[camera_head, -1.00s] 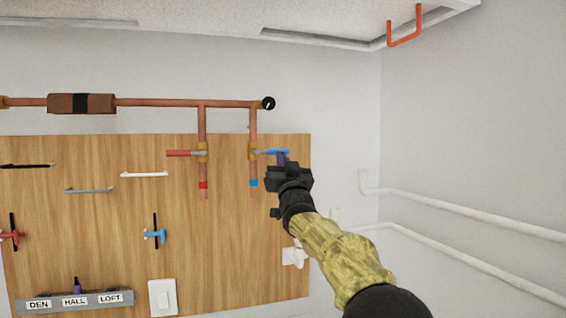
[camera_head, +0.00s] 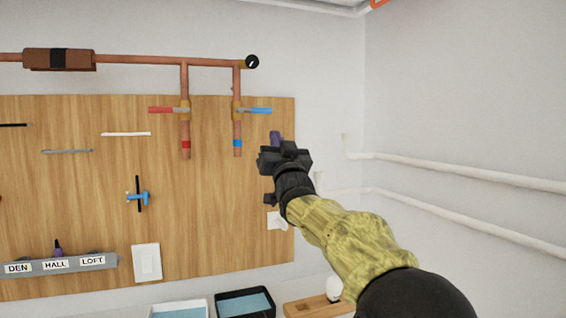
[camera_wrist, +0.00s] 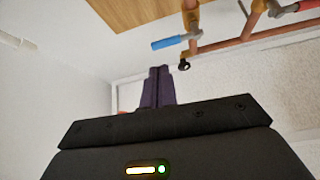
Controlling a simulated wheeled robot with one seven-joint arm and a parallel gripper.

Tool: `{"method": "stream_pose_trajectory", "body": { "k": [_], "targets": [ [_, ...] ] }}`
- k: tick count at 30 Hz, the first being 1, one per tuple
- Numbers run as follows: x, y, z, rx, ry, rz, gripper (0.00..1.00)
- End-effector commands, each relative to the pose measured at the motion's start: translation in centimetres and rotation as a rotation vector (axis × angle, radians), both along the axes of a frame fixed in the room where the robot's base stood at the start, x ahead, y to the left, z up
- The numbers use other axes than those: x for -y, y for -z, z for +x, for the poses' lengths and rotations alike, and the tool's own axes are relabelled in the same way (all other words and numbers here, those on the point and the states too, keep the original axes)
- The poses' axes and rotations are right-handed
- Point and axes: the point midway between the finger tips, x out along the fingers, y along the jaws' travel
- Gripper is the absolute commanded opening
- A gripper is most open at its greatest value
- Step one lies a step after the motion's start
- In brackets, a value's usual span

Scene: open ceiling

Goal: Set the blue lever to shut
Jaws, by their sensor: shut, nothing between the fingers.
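The blue lever (camera_head: 261,110) sits on the valve of the right copper drop pipe and points right, crosswise to that vertical pipe. It also shows in the wrist view (camera_wrist: 168,43), left of its valve. My gripper (camera_head: 275,138) is below the lever in the head view, with a visible gap between them. Its purple fingers (camera_wrist: 157,86) are together and empty in the wrist view. The right drop pipe (camera_head: 238,130) carries a blue band below the valve.
A red lever (camera_head: 161,110) on the neighbouring drop pipe points left. A blue-handled tap (camera_head: 138,197) is lower on the wooden board (camera_head: 215,225). White pipes (camera_head: 450,172) run along the right wall. Trays (camera_head: 245,291) lie below the board.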

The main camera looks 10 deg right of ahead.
Motion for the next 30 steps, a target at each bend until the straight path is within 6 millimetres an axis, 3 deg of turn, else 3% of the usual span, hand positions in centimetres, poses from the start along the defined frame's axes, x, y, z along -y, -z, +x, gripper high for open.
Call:
{"method": "stream_pose_trajectory", "body": {
  "k": [9, 23, 26, 30],
  "targets": [
    [0.4, 2.3, -3.5, 0.001, 0.000, 0.000, 0.00],
    [1.3, 3.1, -3.6, -0.021, 0.015, -0.001, 0.00],
    [1.1, 5.5, -3.0, -0.098, 0.020, -0.006, 0.00],
    [0.9, 12.3, -2.5, -0.307, 0.035, -0.023, 0.00]
  ]
}}
